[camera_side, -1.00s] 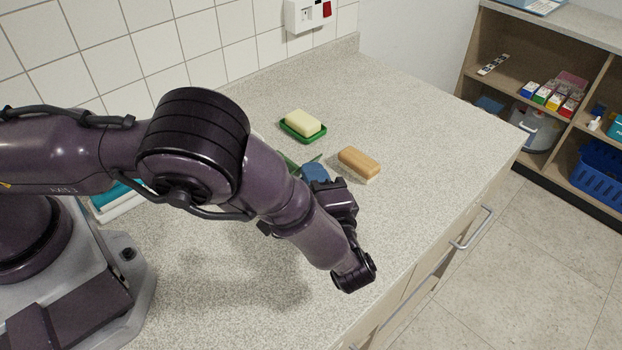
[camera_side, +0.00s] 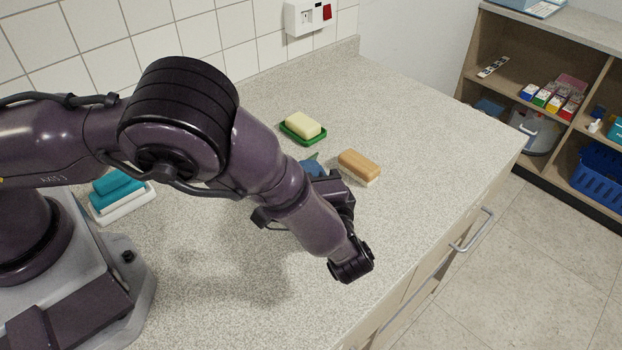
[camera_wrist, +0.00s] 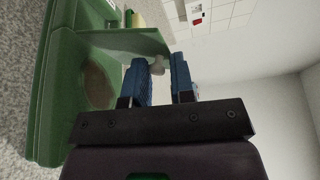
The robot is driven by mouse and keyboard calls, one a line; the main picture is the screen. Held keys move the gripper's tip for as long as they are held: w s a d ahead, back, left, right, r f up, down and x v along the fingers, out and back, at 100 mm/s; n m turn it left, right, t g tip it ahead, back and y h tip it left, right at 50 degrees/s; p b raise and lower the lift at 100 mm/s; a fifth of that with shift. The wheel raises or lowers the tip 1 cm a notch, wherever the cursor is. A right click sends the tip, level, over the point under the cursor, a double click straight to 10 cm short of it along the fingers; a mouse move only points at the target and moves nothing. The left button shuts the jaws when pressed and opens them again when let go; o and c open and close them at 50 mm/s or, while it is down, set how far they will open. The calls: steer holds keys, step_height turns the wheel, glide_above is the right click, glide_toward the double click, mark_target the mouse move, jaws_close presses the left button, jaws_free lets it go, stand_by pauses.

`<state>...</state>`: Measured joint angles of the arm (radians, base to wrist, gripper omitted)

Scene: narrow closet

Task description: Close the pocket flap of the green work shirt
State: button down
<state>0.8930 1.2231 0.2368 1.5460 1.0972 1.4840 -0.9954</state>
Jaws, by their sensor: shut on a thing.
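My gripper (camera_wrist: 162,75) is shut on this flap, though the fingers partly hide the grip. In the side view my gripper (camera_side: 311,169) shows only as a bit of blue beside a small green tip.
A yellow soap in a green dish (camera_side: 303,138) and a wooden brush (camera_side: 359,168) stand close to my gripper. Teal cloths lie in a white tray (camera_side: 124,208) by my base. The right side of the counter is clear. A shelf (camera_side: 530,75) stands beyond it.

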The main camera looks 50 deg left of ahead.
steer(key=a+h, duration=0.1)
steer(key=a+n+g+h, duration=0.1)
steer(key=a+h, duration=0.1)
steer(key=shift+s+r+h, duration=0.2)
steer(key=shift+r+h, duration=0.1)
steer(key=shift+r, duration=0.1)
steer(key=a+n+g+h, duration=0.1)
steer(key=a+h, duration=0.1)
steer(key=shift+r+h, duration=0.15)
steer(key=shift+h, duration=0.15)
steer(key=a+h, duration=0.1)
steer(key=a+n+h, duration=0.1)
steer(key=h, duration=0.1)
steer(key=a+h, duration=0.1)
steer(key=h, duration=0.1)
steer(key=shift+a+f, duration=0.25)
steer(key=shift+f, duration=0.15)
steer(key=a+h, duration=0.1)
steer(key=a+f+n+h, duration=0.1)
steer(key=h, duration=0.1)
steer(key=shift+w+a+f, duration=0.1)
steer(key=shift+a, duration=0.05)
steer(key=h, duration=0.1)
steer(key=a+f+h, duration=0.1)
steer(key=shift+a+n+h, duration=0.1)
steer(key=shift+n+h, duration=0.2)
steer(key=shift+a+f+h, duration=0.2)
steer(key=shift+f+h, duration=0.3)
steer(key=shift+h, duration=0.2)
